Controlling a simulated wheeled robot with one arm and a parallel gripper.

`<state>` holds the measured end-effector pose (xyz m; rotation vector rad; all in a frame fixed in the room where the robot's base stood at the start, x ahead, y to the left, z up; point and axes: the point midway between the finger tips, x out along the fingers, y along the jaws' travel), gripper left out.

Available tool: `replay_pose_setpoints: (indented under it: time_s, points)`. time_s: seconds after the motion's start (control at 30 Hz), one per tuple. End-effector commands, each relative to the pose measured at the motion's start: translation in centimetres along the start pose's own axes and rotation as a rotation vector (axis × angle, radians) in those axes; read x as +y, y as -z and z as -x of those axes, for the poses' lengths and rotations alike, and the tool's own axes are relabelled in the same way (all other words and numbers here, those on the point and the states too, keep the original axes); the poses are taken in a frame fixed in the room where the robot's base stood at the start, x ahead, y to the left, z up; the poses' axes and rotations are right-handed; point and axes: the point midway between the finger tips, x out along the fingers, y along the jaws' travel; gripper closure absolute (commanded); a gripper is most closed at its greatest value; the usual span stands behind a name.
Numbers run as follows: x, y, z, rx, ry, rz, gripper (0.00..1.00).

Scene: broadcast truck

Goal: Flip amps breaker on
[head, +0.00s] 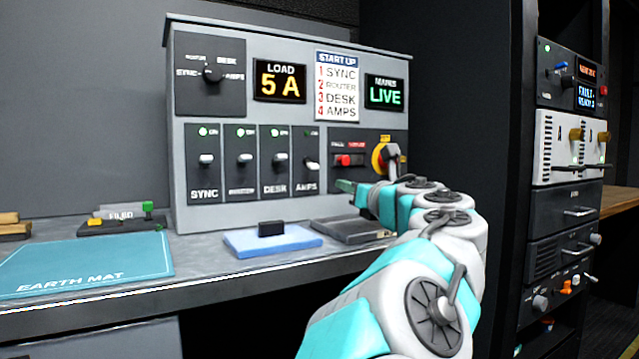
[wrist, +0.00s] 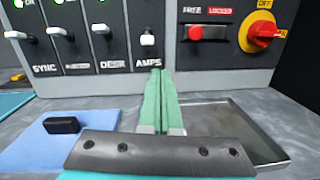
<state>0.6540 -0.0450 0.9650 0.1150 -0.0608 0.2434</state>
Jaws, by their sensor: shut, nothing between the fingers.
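The amps breaker (head: 312,165) is the rightmost of the row of white levers on the grey panel. It also shows in the wrist view (wrist: 148,40). Its lever sits lower than those of the sync breaker (head: 206,160), router breaker (head: 245,159) and desk breaker (head: 280,160). The lamps above those three look green; the one above amps looks dim. My gripper (head: 346,186) is shut and empty, with its green fingertips together. In the wrist view, the fingertips (wrist: 160,73) are just below and slightly right of the amps lever, apart from it.
A red switch (head: 349,160) and a red-yellow rotary handle (head: 386,155) are right of the breakers. The load display (head: 279,82) reads 5 A; the mains display (head: 384,93) reads LIVE. A blue pad (head: 250,243) with a black block and a metal tray (wrist: 226,130) lie below.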

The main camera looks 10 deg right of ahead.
Motion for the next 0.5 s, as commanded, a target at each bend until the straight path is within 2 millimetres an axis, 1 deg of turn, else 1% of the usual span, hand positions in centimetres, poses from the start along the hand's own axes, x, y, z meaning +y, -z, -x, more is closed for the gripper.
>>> replay_pose_setpoints:
  time_s: [0.03,0.1,0.17,0.27,0.5]
  points:
    - [0.5,1.1,-0.2,0.030,-0.023,0.038,1.00]
    - [0.9,2.1,-0.4,0.059,-0.047,0.075,1.00]
    - [1.2,2.6,-0.5,0.075,-0.061,0.095,1.00]
    - [1.5,2.9,-0.6,0.085,-0.072,0.107,1.00]
    - [1.5,2.9,-0.6,0.084,-0.071,0.106,1.00]
